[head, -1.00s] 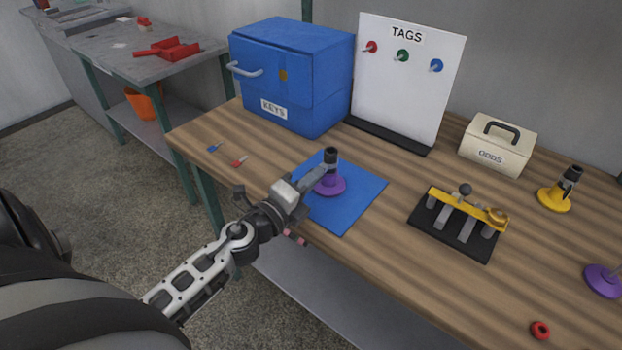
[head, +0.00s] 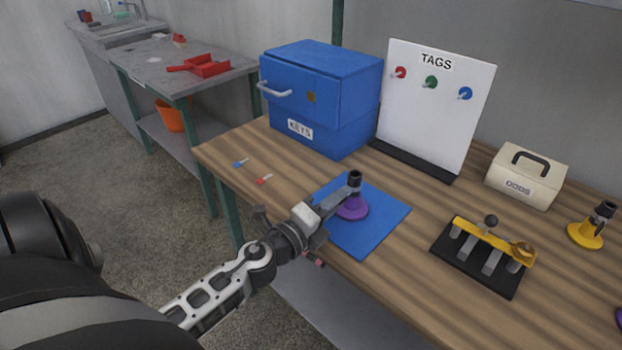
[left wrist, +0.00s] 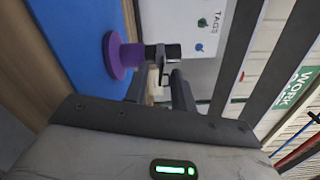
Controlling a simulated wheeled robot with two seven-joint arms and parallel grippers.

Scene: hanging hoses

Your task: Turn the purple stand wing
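The purple stand (head: 352,208) stands upright on the blue mat (head: 372,235) near the table's front edge. Its round purple base and black upper part also show in the left wrist view (left wrist: 120,56). A small dark piece, possibly the wing (left wrist: 162,62), sticks out from the black part there. My right gripper is out of view.
A blue KEYS box (head: 340,134) and a white TAGS board (head: 420,110) stand behind the mat. A black rack with a yellow bar (head: 478,236) lies to the right, with a yellow stand (head: 585,236) beyond it. Small blue and red tags lie at left.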

